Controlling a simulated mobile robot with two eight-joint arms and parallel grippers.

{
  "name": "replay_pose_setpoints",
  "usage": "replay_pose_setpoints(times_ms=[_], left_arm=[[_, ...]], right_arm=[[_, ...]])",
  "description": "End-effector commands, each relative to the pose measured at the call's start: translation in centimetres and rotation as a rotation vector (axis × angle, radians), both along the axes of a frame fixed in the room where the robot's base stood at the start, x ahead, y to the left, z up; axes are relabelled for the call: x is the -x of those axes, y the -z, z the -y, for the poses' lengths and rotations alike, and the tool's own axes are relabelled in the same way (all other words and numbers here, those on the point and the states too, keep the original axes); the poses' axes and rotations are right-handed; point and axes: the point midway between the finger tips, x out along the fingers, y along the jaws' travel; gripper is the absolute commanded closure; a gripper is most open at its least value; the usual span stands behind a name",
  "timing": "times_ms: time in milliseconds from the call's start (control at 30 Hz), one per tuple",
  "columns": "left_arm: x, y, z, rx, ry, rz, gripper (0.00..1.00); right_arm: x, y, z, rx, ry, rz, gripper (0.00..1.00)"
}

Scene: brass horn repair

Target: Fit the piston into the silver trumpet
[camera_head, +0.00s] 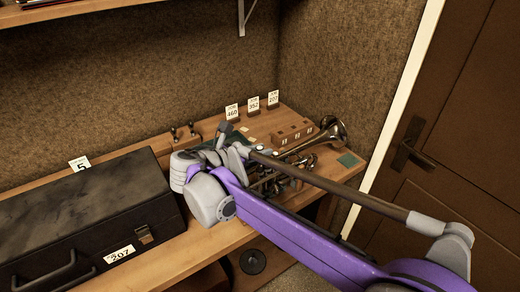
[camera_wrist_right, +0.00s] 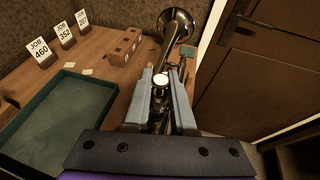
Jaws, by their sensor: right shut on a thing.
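The silver trumpet (camera_head: 333,130) lies on the bench's right part, its bell pointing away. Its valve section is partly hidden behind my right arm. The bell (camera_wrist_right: 177,27) shows straight ahead in the right wrist view. My right gripper (camera_wrist_right: 163,75) is shut on the piston (camera_wrist_right: 160,80), whose round white top shows between the two pale fingers. The piston's lower part is hidden, and I cannot tell whether it is inside a valve casing. In the right wrist view the held piston overlaps the trumpet's body. My left gripper is not in view.
A green-lined tray (camera_wrist_right: 58,108) lies left of my right gripper. A wooden block (camera_head: 293,132) and several job cards (camera_head: 253,103) stand at the back. A large black case (camera_head: 75,215) fills the bench's left. A brown door (camera_head: 455,125) stands at right.

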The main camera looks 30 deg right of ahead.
Motion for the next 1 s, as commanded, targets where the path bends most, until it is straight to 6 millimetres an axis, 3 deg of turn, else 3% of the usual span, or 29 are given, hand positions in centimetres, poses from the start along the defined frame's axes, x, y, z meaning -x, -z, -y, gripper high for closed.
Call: replay_pose_setpoints(times_ms=[633, 667, 800, 833, 1000], left_arm=[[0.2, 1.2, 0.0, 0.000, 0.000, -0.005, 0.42], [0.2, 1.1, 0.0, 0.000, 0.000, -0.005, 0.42], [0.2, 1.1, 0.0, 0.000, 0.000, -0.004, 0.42], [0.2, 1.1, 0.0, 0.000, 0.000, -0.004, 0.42], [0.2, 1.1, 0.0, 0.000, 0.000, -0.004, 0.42]], right_arm=[[0.0, 1.7, 0.0, 0.000, 0.000, 0.000, 1.00], [0.0, 1.6, 0.0, 0.000, 0.000, 0.000, 0.72], [0.0, 1.6, 0.0, 0.000, 0.000, 0.000, 0.46], [0.0, 1.6, 0.0, 0.000, 0.000, 0.000, 0.42], [0.0, 1.6, 0.0, 0.000, 0.000, 0.000, 0.42]])
